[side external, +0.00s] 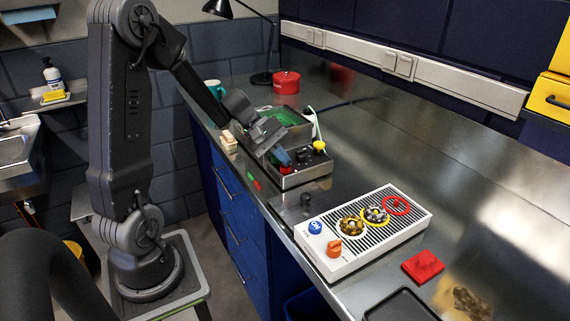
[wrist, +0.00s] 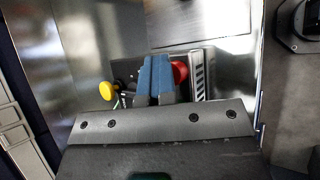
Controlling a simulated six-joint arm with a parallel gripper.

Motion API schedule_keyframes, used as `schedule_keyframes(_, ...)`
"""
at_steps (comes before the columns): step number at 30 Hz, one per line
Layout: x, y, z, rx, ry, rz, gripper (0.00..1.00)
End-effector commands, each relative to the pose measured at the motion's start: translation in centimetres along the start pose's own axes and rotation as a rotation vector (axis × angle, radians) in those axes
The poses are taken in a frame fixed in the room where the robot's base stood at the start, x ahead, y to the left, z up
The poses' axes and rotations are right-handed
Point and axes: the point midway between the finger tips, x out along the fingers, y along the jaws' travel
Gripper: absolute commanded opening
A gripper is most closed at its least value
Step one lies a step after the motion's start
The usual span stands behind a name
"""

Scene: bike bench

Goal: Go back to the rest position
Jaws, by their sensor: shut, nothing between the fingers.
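My gripper (side external: 276,155) is above the left part of the steel bench, over a small metal control box (side external: 306,173) with dark, red and yellow knobs. Its blue fingers are together with nothing between them. In the wrist view the closed fingers (wrist: 154,78) point down toward the box, with a yellow knob (wrist: 106,91) on their left and a red knob (wrist: 180,72) on their right. I cannot tell whether the fingertips touch the box.
A white panel (side external: 350,262) with a blue knob, an orange knob and several rings lies nearer on the bench (side external: 385,135). A red pot (side external: 286,83) and a lamp (side external: 262,77) stand at the back.

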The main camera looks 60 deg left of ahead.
Motion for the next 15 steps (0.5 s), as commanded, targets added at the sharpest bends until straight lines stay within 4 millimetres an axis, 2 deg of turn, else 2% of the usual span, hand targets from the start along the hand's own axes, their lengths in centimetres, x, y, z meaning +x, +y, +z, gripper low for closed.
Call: schedule_keyframes(15, -3.4, 2.5, 2.4, 0.004, 0.000, 0.003, 0.00)
